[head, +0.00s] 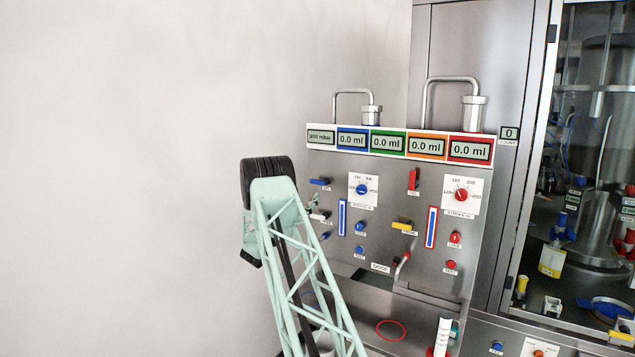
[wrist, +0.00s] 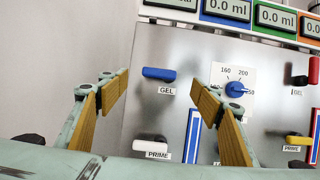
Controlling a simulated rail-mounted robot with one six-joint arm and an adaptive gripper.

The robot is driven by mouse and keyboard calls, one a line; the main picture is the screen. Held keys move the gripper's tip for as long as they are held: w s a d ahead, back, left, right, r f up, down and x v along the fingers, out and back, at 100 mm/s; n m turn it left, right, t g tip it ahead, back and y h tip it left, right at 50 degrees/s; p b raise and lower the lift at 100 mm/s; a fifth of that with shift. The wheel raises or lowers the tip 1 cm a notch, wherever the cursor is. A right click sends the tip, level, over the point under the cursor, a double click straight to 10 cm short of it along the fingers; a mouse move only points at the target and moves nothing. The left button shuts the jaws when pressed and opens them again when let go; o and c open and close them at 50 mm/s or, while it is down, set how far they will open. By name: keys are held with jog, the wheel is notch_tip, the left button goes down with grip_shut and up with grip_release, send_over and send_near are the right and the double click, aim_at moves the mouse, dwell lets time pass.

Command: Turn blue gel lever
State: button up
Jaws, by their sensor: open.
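The blue GEL lever (head: 320,182) lies horizontally on the upper left of the steel panel, above its white GEL label. In the wrist view the blue lever (wrist: 159,74) sits ahead, between the two fingers in the picture. My gripper (wrist: 160,88) is open and empty, with one finger to the left of the lever and one to the right. No contact with the lever shows. In the head view my arm covers most of the gripper, and its distance from the panel is hard to judge.
A blue dial (wrist: 236,89) is just right of the right finger. A white PRIME lever (wrist: 154,139) is below the GEL lever. A red lever (head: 413,179) and a yellow lever (head: 402,225) are further right. Displays (head: 387,143) line the panel's top. Left is bare wall.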

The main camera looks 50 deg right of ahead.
aim_at(316, 181)
jog(key=x, duration=1.2)
jog(key=shift+d+r+p, duration=0.1)
jog(key=shift+p, duration=0.3)
jog(key=shift+c, duration=0.7)
jog(key=c, duration=0.7)
